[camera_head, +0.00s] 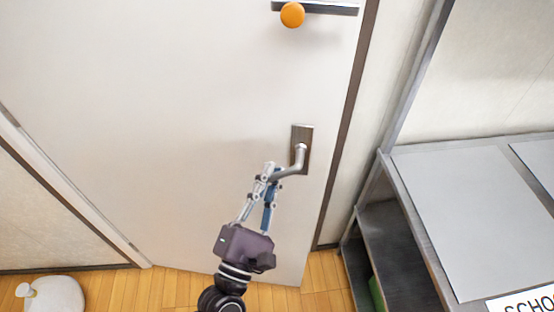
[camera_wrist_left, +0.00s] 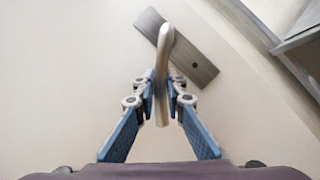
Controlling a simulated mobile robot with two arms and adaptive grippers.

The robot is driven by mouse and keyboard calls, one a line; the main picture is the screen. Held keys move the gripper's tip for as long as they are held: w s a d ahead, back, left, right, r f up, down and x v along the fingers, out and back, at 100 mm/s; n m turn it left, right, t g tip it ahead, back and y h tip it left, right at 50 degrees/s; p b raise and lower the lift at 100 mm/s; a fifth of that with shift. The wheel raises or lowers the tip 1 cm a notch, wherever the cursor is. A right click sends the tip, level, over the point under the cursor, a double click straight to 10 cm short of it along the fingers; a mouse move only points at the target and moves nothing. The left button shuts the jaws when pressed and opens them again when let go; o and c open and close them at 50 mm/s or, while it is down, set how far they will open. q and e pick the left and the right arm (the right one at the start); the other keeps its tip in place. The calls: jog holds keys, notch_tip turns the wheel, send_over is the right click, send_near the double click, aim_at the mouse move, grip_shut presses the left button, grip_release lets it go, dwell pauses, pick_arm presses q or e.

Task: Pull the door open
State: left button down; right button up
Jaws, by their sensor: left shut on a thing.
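The white door (camera_head: 180,120) fills most of the head view. Its lower right corner lies nearer to me than the foot of the dark frame, so it stands slightly ajar. A silver lever handle (camera_head: 299,157) sits on a brown plate (camera_head: 306,134) near its right edge. My left gripper (camera_head: 271,174) reaches up from below and is shut on the free end of the lever. In the left wrist view the handle (camera_wrist_left: 165,45) runs between the two blue-padded fingers (camera_wrist_left: 160,92), and its plate (camera_wrist_left: 200,65) shows behind. My right gripper is not in view.
A grey metal table (camera_head: 465,200) with shelves beneath stands to the right of the door frame. An orange ball-shaped thing (camera_head: 292,15) shows at the top. A white rounded object (camera_head: 55,297) is on the wooden floor (camera_head: 140,290) at lower left.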

pick_arm(q)
jog(key=s+a+h+b, duration=0.1)
jog(key=s+a, duration=0.3)
jog(key=s, duration=0.8)
jog(key=shift+s+a+r+m+g+h+b, duration=0.15)
jog(key=shift+s+m+g+h+b, duration=0.2)
jog(key=shift+m+g+h, duration=0.05)
jog(key=c, duration=2.4)
grip_release()
jog(key=o, duration=0.4)
jog(key=shift+o, duration=0.2)
jog(key=v, duration=1.2)
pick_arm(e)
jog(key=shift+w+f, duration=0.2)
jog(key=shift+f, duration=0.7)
pick_arm(q)
jog(key=shift+s, duration=0.1)
